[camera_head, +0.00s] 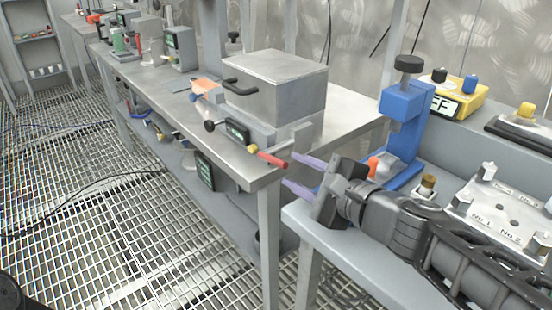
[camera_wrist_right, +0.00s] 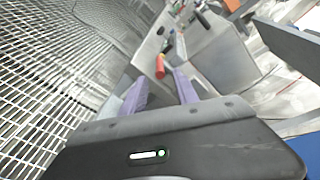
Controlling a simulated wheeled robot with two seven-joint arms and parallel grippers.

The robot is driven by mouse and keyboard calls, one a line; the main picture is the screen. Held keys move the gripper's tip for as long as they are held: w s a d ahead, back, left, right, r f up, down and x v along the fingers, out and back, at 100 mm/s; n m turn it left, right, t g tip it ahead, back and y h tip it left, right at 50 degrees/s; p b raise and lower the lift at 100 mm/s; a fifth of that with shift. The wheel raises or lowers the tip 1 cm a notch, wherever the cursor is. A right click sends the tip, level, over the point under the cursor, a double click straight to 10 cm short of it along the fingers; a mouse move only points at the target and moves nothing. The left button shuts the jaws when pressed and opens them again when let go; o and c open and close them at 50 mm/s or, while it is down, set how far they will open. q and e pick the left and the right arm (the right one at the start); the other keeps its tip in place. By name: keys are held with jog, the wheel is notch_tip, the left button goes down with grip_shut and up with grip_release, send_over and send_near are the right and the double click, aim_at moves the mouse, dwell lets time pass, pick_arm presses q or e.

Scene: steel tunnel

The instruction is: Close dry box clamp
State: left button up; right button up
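The dry box (camera_head: 285,95) is a grey metal box with a black handle on its lid. It stands at the near end of the long steel bench, and its grey side shows in the wrist view (camera_wrist_right: 226,62). The clamp's red-tipped lever (camera_head: 271,159) sticks out low at the box's front corner, over the bench end. My right gripper (camera_head: 303,176) has purple fingers spread apart with nothing between them. It is just right of the red tip, apart from it. In the wrist view the red tip (camera_wrist_right: 160,67) lies beyond the open fingers (camera_wrist_right: 160,92). My left gripper is not in view.
A blue press-like stand (camera_head: 402,125), a yellow device (camera_head: 455,98) and a plate with several posts (camera_head: 505,210) stand on the right bench (camera_head: 335,245). A gap separates it from the steel bench (camera_head: 180,95). The grated floor (camera_head: 110,220) is open at left.

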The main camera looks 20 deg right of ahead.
aim_at(276, 161)
jog(key=shift+w+a+f+b, duration=0.15)
jog(key=shift+w+f+b, duration=0.15)
jog(key=shift+w, duration=0.15)
jog(key=b+x, duration=0.2)
jog(key=x, duration=0.4)
jog(key=shift+b, duration=0.4)
jog(key=shift+w+a, duration=0.1)
jog(key=shift+w, duration=0.3)
jog(key=shift+r, duration=0.1)
jog(key=shift+c, duration=0.3)
grip_shut()
